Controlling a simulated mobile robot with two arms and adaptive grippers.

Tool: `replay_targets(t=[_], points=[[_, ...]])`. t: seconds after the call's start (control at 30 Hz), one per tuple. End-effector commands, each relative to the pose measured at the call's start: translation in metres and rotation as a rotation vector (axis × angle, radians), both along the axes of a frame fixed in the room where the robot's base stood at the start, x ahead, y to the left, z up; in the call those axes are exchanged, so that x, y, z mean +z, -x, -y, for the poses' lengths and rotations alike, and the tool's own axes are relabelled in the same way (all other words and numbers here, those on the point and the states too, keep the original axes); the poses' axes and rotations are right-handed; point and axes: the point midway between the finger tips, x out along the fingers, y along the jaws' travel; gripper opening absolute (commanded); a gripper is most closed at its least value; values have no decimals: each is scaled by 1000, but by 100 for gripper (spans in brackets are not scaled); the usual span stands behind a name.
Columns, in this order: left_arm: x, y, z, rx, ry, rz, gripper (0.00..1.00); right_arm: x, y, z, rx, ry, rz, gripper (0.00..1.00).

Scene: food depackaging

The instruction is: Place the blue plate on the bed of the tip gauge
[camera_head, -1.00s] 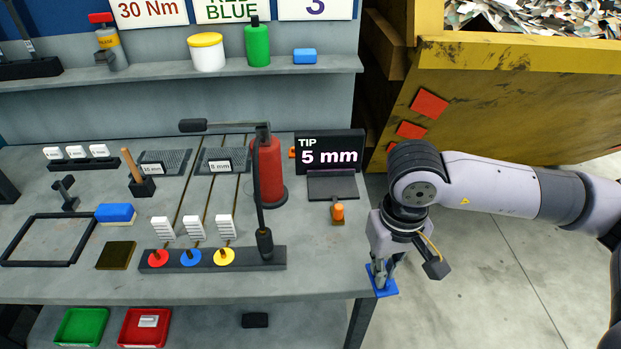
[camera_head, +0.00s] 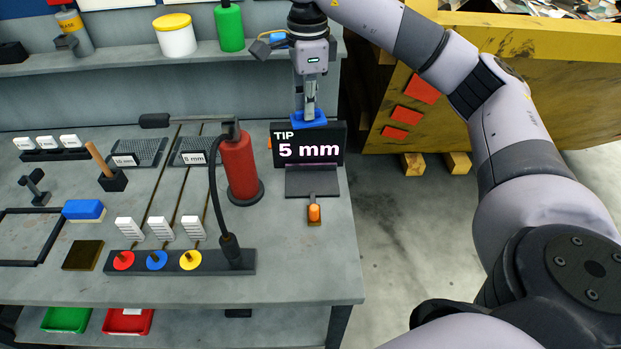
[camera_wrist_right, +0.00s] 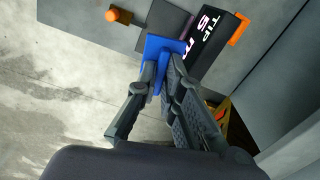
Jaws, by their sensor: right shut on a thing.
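The blue plate (camera_head: 303,119) is held in my right gripper (camera_head: 309,108), whose fingers are shut on it. In the head view they appear just above the top of the tip gauge's display (camera_head: 308,144), which reads "TIP 5 mm". The gauge's dark flat bed (camera_head: 312,181) lies in front of the display and looks empty. In the right wrist view the blue plate (camera_wrist_right: 158,47) is between the fingertips (camera_wrist_right: 162,80) and covers part of the display and bed. The exact height of the plate over the gauge is hard to tell. My left gripper is not in view.
An orange knob (camera_head: 314,212) stands in front of the bed. A red cylinder (camera_head: 239,168) with a black hose stands close to the left. A shelf (camera_head: 130,56) runs behind. A yellow bin (camera_head: 480,90) is at the right, beyond the bench's edge.

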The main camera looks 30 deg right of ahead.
Motion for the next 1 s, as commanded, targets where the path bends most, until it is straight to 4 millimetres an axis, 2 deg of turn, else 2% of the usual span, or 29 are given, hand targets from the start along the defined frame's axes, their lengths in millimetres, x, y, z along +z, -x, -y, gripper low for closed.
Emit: replay_targets(t=[0.1,0.23,0.5,0.8,1.0], points=[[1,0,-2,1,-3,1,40,11,-4,9,-137,0,1,0],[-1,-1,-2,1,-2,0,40,4,-5,12,-189,0,-3,0],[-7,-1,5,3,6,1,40,-52,-4,12,-190,0,-8,0],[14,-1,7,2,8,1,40,-122,-4,13,-189,2,-4,0],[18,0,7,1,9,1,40,-143,-5,12,-190,2,-1,0]])
